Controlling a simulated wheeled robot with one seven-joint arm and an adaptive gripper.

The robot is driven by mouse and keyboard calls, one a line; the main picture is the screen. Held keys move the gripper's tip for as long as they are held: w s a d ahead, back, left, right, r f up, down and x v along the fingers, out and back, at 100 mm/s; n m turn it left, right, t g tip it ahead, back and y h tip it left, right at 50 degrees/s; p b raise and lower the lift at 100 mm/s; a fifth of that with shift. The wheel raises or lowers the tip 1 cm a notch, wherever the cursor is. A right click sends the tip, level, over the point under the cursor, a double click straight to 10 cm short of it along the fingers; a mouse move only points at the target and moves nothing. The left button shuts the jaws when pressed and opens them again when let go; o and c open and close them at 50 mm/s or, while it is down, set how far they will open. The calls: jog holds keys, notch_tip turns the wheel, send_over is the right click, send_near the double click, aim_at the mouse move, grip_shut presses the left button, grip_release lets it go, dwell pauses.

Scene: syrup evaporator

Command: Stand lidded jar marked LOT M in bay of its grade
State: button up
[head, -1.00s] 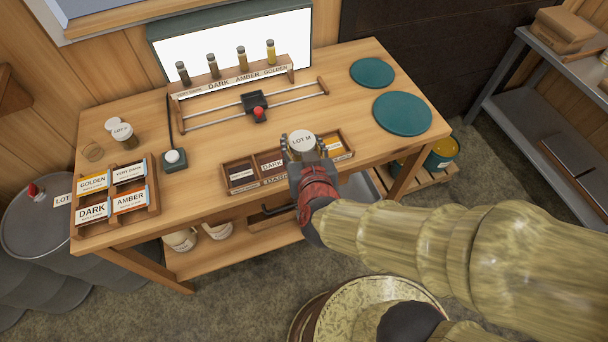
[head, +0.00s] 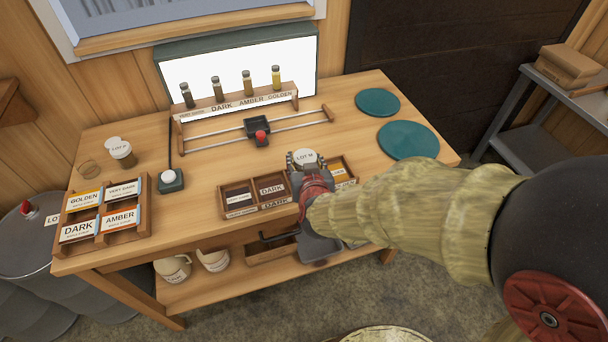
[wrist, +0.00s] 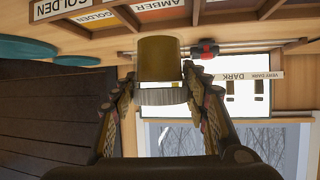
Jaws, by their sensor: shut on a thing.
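The jar marked LOT M (head: 305,156) has a pale lid and stands out above the bay rack's back edge in the head view. My gripper (head: 302,166) is shut on it. In the wrist view the jar (wrist: 158,56) shows a dark amber-brown body and a grey ribbed lid, held between both fingers. The wooden bay rack (head: 223,203) has a very dark bay (head: 239,197), a dark bay (head: 271,188) and, at right, a golden-labelled bay (head: 342,174). My gripper hides most of the amber bay in the head view; its label (wrist: 158,6) shows in the wrist view.
Sample vials stand above a grade strip (head: 240,103) before a lit panel. A slide rail with a red knob (head: 261,137) crosses the table. A lidded jar (head: 122,153), card rack (head: 104,241) and button box (head: 171,181) stand left. Two teal discs (head: 408,140) lie right.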

jog(key=shift+w+a+f, duration=0.1)
jog(key=shift+w+f, duration=0.5)
jog(key=shift+f, duration=0.1)
jog(key=shift+w+f+b, duration=0.15)
jog(key=shift+f+b, duration=0.35)
jog(key=shift+f, duration=0.4)
jog(key=shift+w+f+b, duration=0.1)
jog(key=shift+f+b, duration=0.4)
jog(key=shift+f, duration=0.35)
jog(key=shift+f, duration=0.15)
jog(key=o, duration=1.4)
jog(key=shift+o, duration=0.2)
